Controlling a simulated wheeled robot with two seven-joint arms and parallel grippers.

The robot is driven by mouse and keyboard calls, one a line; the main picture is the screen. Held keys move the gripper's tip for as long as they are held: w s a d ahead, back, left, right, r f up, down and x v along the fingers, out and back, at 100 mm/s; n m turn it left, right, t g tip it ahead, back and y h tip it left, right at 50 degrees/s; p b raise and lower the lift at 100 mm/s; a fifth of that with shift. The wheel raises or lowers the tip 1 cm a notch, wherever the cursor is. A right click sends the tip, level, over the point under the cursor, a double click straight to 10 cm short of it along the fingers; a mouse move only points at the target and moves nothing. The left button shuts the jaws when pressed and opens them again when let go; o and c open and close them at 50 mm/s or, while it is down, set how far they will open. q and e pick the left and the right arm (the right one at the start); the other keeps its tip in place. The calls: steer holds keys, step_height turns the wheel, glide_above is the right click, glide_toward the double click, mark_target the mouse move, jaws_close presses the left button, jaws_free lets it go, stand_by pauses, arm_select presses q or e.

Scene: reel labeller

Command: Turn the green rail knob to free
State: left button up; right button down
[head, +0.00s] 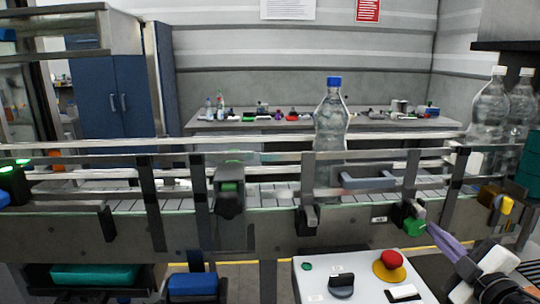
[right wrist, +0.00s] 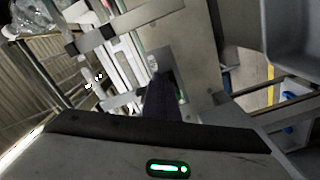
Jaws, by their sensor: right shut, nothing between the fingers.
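The green rail knob (head: 415,227) sits on the front of the conveyor's guide rail, right of centre in the head view, by a small white label. My right gripper (head: 432,230) comes in from the lower right with its purple fingers shut and empty. Their tips are right beside the knob; I cannot tell whether they touch it. In the right wrist view the dark shut fingers (right wrist: 161,100) point at a grey rail bracket (right wrist: 157,62). My left gripper is not in view.
A clear bottle with a blue cap (head: 332,125) stands on the conveyor (head: 270,192). A yellow knob (head: 506,205) is at the right. Below the rail, a control box (head: 317,288) carries a black selector (head: 341,285) and a red emergency button (head: 391,259). Bottles (head: 490,108) stand at the far right.

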steer(key=shift+a+r, duration=0.1)
steer(key=shift+a, duration=0.1)
steer(key=shift+s+d, duration=0.1)
steer(key=shift+d, duration=0.2)
steer(key=shift+s+d, duration=0.2)
steer(key=shift+s, duration=1.3)
steer(key=shift+s+d, duration=0.2)
steer(key=shift+s, duration=1.25)
